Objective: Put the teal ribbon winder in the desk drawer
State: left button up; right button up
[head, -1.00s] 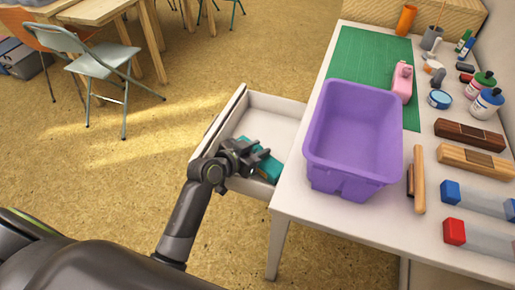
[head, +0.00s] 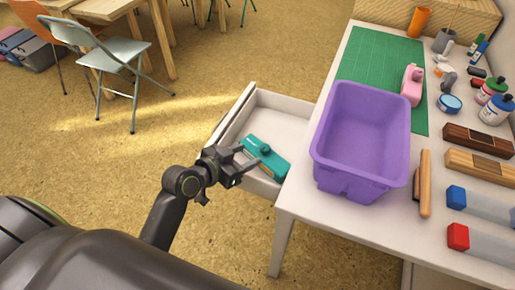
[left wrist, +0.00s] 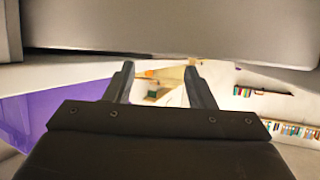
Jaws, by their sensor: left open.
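The white drawer is pulled out from the left side of the desk. My left gripper (head: 246,170) is at the drawer's front edge, just left of the winder, open and holding nothing. In the left wrist view my left gripper's fingers (left wrist: 158,85) stand apart with nothing between them. The winder does not show there. My right gripper is in neither view.
A purple bin (head: 361,138) stands on the white desk beside the drawer. A folding chair (head: 112,62) stands far left on open floor.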

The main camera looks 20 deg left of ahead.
pick_arm(q)
jog(key=shift+v, duration=1.7)
